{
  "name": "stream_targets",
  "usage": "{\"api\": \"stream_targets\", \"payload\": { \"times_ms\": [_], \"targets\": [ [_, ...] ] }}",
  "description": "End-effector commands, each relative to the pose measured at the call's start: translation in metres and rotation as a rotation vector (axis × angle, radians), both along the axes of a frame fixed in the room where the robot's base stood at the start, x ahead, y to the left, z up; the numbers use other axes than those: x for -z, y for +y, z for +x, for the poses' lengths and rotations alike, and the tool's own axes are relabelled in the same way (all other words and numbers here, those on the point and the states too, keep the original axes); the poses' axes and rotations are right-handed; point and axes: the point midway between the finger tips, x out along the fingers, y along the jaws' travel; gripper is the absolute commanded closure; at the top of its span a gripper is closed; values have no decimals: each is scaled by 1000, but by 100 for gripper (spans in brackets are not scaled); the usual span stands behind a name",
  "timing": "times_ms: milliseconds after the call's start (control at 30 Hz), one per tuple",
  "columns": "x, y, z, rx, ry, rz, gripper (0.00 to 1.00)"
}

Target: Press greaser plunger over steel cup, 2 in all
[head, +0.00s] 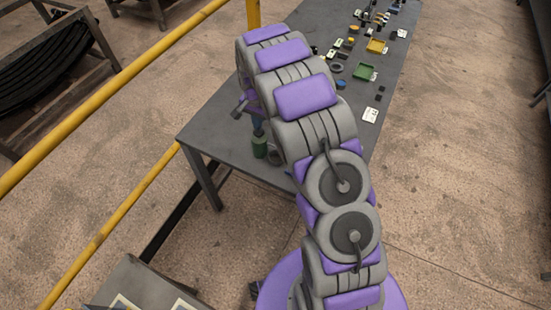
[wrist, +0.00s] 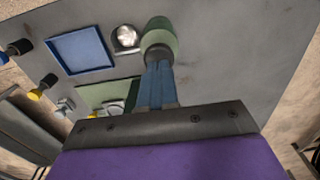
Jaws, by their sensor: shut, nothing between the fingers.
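A green cylindrical greaser (head: 259,149) stands near the table's near left edge. In the wrist view, the greaser (wrist: 162,30) shows a dark grey end facing my fingertips. My gripper (wrist: 157,65) is shut and empty, with its blue fingers together at that dark end. I cannot tell whether they touch it. In the head view, my gripper (head: 258,127) is just above the greaser and partly hidden by my arm. A shiny round steel cup (wrist: 126,38) is beside the greaser in the wrist view. I cannot make out the cup clearly in the head view.
The grey table (head: 207,133) also bears a green tray (head: 366,71), a yellow tray (head: 377,46) and several small parts farther back. A blue tray (wrist: 52,48) lies near the cup in the wrist view. Yellow rails (head: 105,99) run along the left.

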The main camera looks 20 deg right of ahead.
Motion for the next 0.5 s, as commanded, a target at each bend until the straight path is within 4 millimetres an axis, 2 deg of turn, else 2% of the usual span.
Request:
{"api": "stream_targets", "payload": {
  "times_ms": [500],
  "targets": [
    [-46, 0, 1, 0, -4, 0, 100]
  ]
}}
